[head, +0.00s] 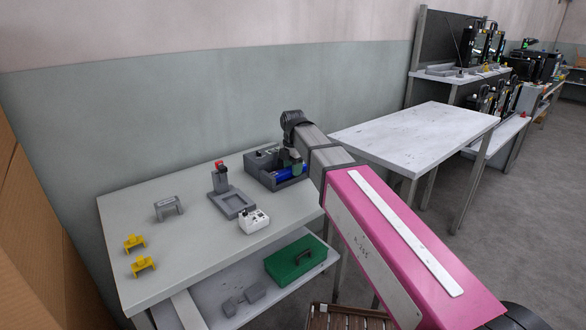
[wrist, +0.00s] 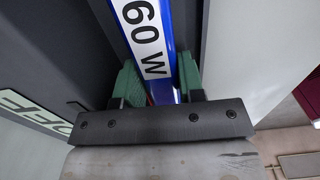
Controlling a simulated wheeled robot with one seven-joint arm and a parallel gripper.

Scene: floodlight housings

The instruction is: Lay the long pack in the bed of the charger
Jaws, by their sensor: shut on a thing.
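My gripper (head: 293,163) is shut on the long blue pack (head: 288,174) at the back right of the near table. In the wrist view, the green fingers of my gripper (wrist: 158,82) stand on either side of the blue pack (wrist: 166,14), which has a white "60 W" label. The dark grey open box (head: 262,182), which looks like the charger, is under and around the pack. In the wrist view, dark walls flank the pack. I cannot tell whether the pack touches the bed. My arm hides part of the box.
On the near table (head: 160,262) are a grey stand with a red top (head: 220,178), a white box with knobs (head: 254,221), a grey bracket (head: 168,207) and two yellow pieces (head: 143,265). A green case (head: 295,260) lies on the lower shelf. The white table (head: 415,135) is bare.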

